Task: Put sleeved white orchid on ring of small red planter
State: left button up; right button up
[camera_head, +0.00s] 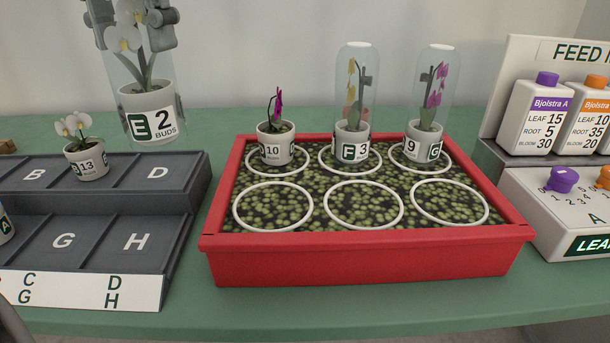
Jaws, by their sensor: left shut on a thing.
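The sleeved white orchid (150,124) is at the upper left, upright in a white pot marked E 2 BUDS, with a clear sleeve around its flowers. My left gripper (132,20) is shut on the sleeve near its top, partly cut off by the frame edge. The pot appears held up above the back of the grey stand. The small red planter (365,255) is in the middle, filled with green-dotted growing medium and marked with white rings. Its three front rings, left (236,212), middle (329,218) and right (414,210), are empty. My right gripper is out of view.
Potted orchids 10 (277,148), sleeved F 3 (352,142) and sleeved 9 (423,140) occupy the planter's back rings. A small white orchid 13 (88,164) stands on the lettered grey stand (125,258). Bottles (532,120) and a knobbed panel (580,225) are at right.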

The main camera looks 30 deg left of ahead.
pick_arm(q)
jog(key=shift+w, duration=0.15)
jog(key=w+d+f, duration=0.7)
jog(key=d+f, duration=0.1)
jog(key=f, duration=0.2)
jog(key=shift+w+d+f, duration=0.3)
jog(key=shift+d+f, duration=0.05)
jog(key=shift+f, duration=0.05)
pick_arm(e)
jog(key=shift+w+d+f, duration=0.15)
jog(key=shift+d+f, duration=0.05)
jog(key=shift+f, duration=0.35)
pick_arm(q)
jog(key=shift+f, duration=0.1)
jog(key=shift+f, duration=0.1)
jog(key=o, duration=1.7)
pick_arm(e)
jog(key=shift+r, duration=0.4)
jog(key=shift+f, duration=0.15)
